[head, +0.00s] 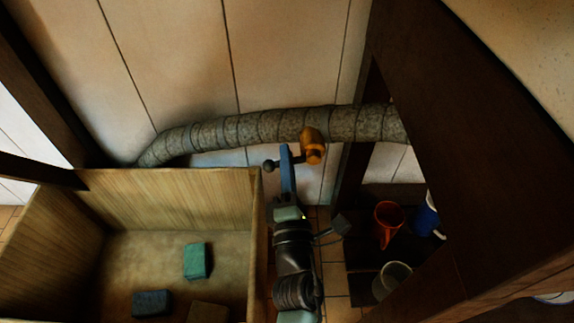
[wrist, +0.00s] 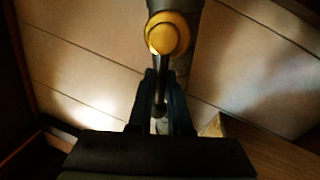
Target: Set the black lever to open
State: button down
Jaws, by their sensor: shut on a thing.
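The black lever (head: 269,166) sticks out to the left from an orange-yellow valve (head: 313,146) on the lagged pipe in the head view. Its dark knob shows left of my gripper (head: 287,152), and the gripper hides part of its rod. In the wrist view the lever rod (wrist: 161,72) runs down from the yellow valve (wrist: 169,35) in between the fingers of my gripper (wrist: 161,98). The fingers are shut on the rod, and its lower end is partly hidden and dark. I see no open or shut marking on the valve.
The lagged pipe (head: 240,130) runs along the panelled wall. A wooden bin (head: 170,180) with several blocks stands at the left, close to my arm. At the right, a dark shelf holds an orange mug (head: 388,222), a blue mug (head: 425,220) and a grey cup (head: 392,281).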

jog(key=shift+a+r+m+h, duration=0.1)
jog(key=shift+r+m+h, duration=0.25)
jog(key=shift+m, duration=0.95)
jog(key=shift+r+b, duration=0.15)
jog(key=shift+b, duration=0.15)
jog(key=c, duration=0.8)
grip_release()
jog(key=shift+c, duration=0.2)
jog(key=s+f+p, duration=0.1)
jog(key=s+f, duration=0.1)
jog(key=s, duration=1)
jog(key=shift+s+f+p, duration=0.2)
jog(key=shift+s+p, duration=0.1)
jog(key=shift+s, duration=0.1)
